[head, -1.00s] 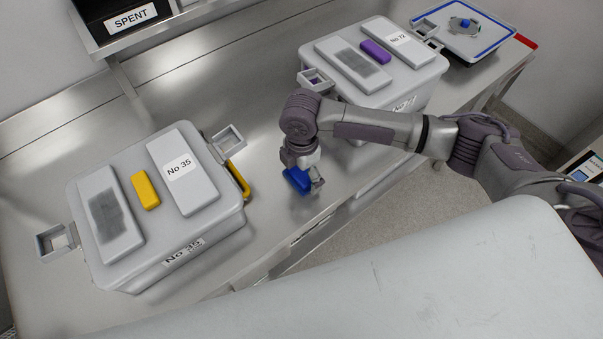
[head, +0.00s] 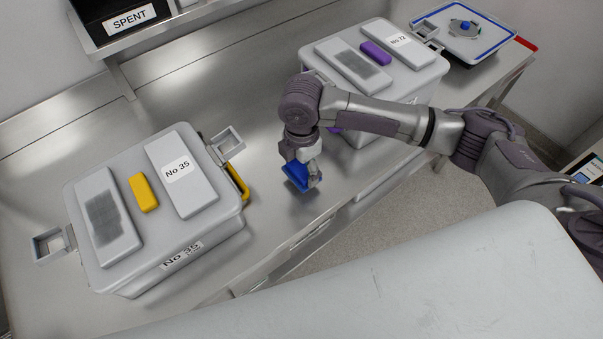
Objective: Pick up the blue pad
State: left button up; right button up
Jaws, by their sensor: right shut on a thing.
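The blue pad (head: 297,177) is in the middle of the head view, between the two grey boxes. My right gripper (head: 302,174) points down and is shut on it. The pad looks raised a little above the steel bench, with a dark shadow below it. The fingers partly hide the pad. My left gripper does not show.
The box No 35 (head: 125,247) with a yellow block (head: 144,192) stands at left. The box No 72 (head: 425,88) with a purple block (head: 375,53) stands behind my right arm. A blue-rimmed tray (head: 490,48) is at far right. The black SPENT bin (head: 97,12) is top left.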

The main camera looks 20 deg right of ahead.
jog(key=s+d+r+b, duration=0.2)
jog(key=d+r, duration=0.5)
jog(key=d, duration=0.4)
jog(key=shift+s+d+r, duration=0.15)
jog(key=shift+d+r, duration=0.1)
jog(key=shift+r, duration=0.1)
jog(key=o, duration=0.4)
jog(key=c, duration=0.3)
jog(key=shift+a, duration=0.1)
